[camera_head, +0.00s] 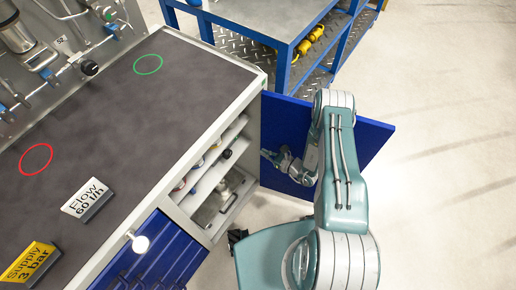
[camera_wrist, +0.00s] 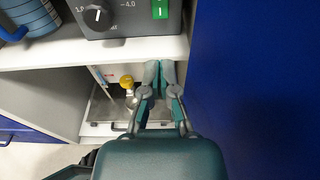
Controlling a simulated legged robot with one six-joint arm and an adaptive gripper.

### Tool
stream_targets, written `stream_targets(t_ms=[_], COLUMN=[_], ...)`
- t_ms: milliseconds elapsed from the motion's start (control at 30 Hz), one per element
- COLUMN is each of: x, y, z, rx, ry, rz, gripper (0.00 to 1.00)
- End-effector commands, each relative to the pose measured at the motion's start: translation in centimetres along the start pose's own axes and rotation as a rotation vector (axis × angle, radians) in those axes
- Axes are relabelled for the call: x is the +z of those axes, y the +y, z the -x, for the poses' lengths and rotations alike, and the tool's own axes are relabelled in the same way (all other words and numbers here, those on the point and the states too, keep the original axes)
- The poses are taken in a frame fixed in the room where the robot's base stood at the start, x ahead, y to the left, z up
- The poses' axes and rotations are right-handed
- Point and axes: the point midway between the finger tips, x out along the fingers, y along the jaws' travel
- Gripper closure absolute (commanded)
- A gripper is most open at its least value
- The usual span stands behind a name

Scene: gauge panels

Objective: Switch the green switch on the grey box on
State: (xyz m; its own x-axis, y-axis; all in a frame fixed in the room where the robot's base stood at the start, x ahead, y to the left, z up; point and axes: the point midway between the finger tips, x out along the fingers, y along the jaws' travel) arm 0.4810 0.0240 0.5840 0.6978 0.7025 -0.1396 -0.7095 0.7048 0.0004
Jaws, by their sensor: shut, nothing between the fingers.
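In the wrist view the grey box (camera_wrist: 128,22) stands on a white shelf at the top. Its green switch (camera_wrist: 160,10) is on the box's right side, partly cut off by the frame's upper edge. It carries a white line mark; I cannot tell its on or off state. A black knob (camera_wrist: 97,17) sits to its left. My gripper (camera_wrist: 158,64) is shut and empty, below the switch and in front of the shelf edge, apart from the switch. In the head view my gripper (camera_head: 266,154) is beside the open cabinet.
The blue cabinet door (camera_head: 365,140) stands open behind my arm; its blue panel (camera_wrist: 255,80) fills the wrist view's right side. A blue container (camera_wrist: 28,22) is left of the box. A metal device with a yellow knob (camera_wrist: 127,80) sits on the lower shelf.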

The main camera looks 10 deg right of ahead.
Motion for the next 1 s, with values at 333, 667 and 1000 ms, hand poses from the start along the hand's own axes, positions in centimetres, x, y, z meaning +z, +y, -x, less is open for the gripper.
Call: stream_targets(t_ms=[333, 667, 1000], x=[0.0, 0.0, 0.0], y=[0.2, 0.1, 0.1], z=[-6.7, -11.4, -12.0], rx=[0.005, 0.002, 0.000], ry=[-0.001, 0.000, 0.000], rz=[0.002, 0.001, -0.001], gripper=[1.00, 1.00, 1.00])
